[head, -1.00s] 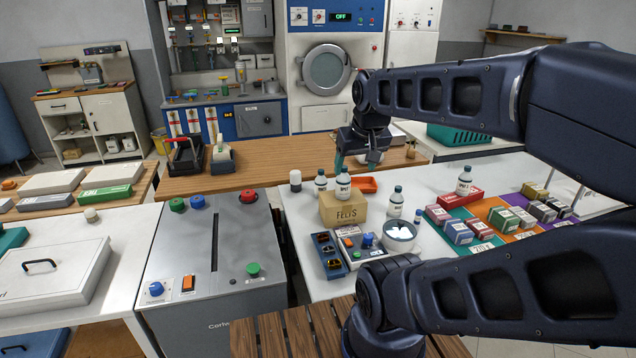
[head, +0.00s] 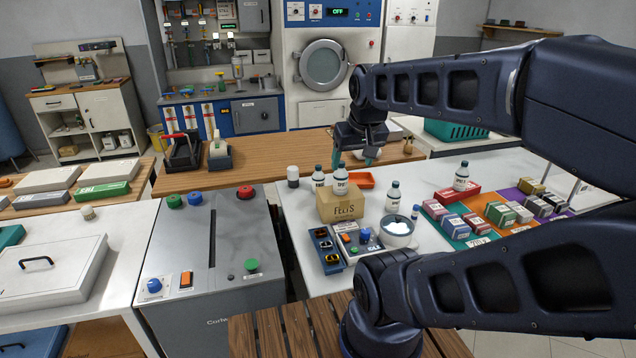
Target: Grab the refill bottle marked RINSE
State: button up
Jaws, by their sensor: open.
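Several white bottles with dark caps stand on the right white table; their labels are too small to read, so I cannot tell which is marked RINSE. One bottle (head: 318,179) stands behind the cardboard box, and another bottle (head: 340,183) shows just above the box, seemingly on or behind it. A third bottle (head: 392,197) stands right of the box, and one more bottle (head: 461,177) stands by the red box among the coloured mats. My gripper (head: 355,160) is open and empty, pointing down, above and behind the bottle at the cardboard box.
The cardboard box (head: 352,208), a bowl of white contents (head: 398,226) and a control box (head: 358,242) crowd the table's near left. An orange tray (head: 361,180) lies under my gripper. Small boxes fill the coloured mats at right. A wooden counter (head: 255,170) lies behind, mostly clear.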

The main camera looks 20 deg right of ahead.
jog(key=shift+o, duration=0.3)
jog(key=m+g+h, duration=0.1)
jog(key=m+h, duration=0.2)
jog(key=m, duration=0.6)
send_over(318, 166)
jog(key=s+a, duration=0.2)
jog(key=s, duration=0.1)
notch_tip(318, 166, down, 21)
jog(key=shift+g, duration=0.3)
jog(key=shift+w+x, duration=0.2)
jog(key=shift+x, duration=2.65)
jog(key=shift+w+x, duration=0.2)
jog(key=shift+x, duration=2.65)
jog(key=shift+r, duration=0.1)
jog(key=c, duration=1.6)
jog(key=shift+o, duration=0.2)
jog(key=shift+r, duration=0.1)
